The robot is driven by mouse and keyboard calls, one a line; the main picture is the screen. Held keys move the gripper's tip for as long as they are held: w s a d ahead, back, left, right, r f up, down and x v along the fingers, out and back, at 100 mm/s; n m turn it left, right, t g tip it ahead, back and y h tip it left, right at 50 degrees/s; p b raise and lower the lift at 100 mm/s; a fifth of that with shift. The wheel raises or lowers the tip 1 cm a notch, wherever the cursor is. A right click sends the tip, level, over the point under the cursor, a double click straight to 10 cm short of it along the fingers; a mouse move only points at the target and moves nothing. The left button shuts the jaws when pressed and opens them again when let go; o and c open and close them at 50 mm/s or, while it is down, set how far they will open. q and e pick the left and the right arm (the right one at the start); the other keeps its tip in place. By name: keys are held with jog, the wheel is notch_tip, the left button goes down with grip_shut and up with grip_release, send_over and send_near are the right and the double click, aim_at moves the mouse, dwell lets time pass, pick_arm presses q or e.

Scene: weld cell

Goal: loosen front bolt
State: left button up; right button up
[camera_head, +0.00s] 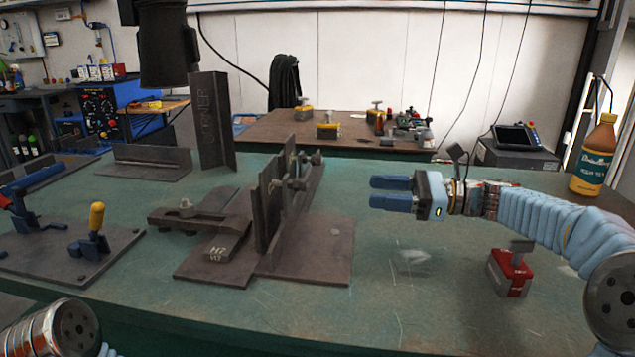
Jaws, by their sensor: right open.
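A dark steel fixture (318,232) stands on the green table near the middle, with upright plates. Another bolt (186,204) sits on the strap clamp (205,222) at the fixture's left. My right gripper (374,193) is open and empty, pointing left, to the right of the fixture and apart from it. Only a link of my left arm shows at the lower left; its gripper is out of view.
A red block with a grey top (510,270) stands below my right forearm. An orange-brown bottle (594,155) stands at the far right. A plate with a yellow-handled clamp (97,218) lies at left. A tall angle piece (211,120) stands behind.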

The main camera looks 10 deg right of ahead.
aim_at(311, 187)
jog(key=x, duration=1.3)
jog(key=shift+p, duration=0.4)
jog(key=shift+s, duration=0.1)
grip_shut()
jog(key=shift+f+n+b, duration=0.1)
jog(key=shift+n+b, duration=2.6)
jog(key=shift+n, duration=0.8)
